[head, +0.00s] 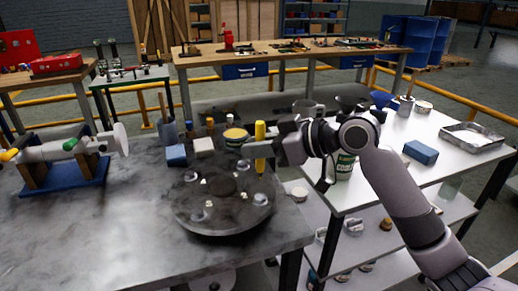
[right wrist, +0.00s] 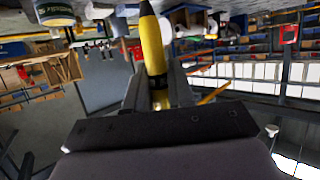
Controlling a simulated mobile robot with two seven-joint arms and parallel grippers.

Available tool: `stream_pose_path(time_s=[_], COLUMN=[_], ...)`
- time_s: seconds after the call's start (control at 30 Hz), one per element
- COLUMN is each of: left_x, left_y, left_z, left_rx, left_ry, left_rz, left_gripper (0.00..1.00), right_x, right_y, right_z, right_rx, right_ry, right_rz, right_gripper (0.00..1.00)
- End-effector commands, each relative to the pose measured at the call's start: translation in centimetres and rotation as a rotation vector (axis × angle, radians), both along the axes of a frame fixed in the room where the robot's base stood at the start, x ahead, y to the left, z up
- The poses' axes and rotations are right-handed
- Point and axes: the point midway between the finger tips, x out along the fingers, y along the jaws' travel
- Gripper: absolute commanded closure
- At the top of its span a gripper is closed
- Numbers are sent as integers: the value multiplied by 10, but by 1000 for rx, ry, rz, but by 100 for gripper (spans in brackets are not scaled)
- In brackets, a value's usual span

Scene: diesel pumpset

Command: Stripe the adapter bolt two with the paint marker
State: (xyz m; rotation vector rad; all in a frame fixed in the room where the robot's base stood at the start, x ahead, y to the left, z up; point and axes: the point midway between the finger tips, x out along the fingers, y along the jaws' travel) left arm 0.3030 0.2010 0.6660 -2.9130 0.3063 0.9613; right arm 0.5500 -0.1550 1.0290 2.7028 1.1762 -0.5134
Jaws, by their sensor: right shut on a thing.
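A yellow paint marker (head: 260,132) stands upright in my right gripper (head: 259,150), which is shut on it. In the right wrist view the marker (right wrist: 153,45) shows between the two fingers (right wrist: 158,88). The round dark adapter plate (head: 222,222) lies on the grey table, with several pale bolts (head: 260,199) around its face. The marker is above the far right edge of the plate, apart from the bolts. I cannot tell which bolt is number two, nor see a stripe on any. My left gripper is not in view.
A blue block (head: 176,155), a white block (head: 204,146) and a yellow-banded tin (head: 235,137) stand behind the plate. A shaft on a blue cradle (head: 66,190) is at left. The white side table (head: 450,165) holds a tray (head: 471,141) and blue box (head: 420,152).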

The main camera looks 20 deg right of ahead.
Motion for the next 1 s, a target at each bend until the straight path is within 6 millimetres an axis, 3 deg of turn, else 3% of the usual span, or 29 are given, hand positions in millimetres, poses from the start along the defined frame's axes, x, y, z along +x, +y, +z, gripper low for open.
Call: stream_pose_path(time_s=[0.27, 0.6, 1.0], left_x=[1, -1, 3], left_y=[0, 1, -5], left_z=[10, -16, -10], left_rx=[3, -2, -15], left_ry=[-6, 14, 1], left_rz=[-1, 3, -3], left_gripper=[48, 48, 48], right_x=[0, 0, 0], right_y=[0, 0, 0], right_z=[3, -33, -46], right_rx=[1, 2, 2], right_ry=[0, 1, -1], right_rz=[-4, -4, -4], right_gripper=[100, 100, 100])
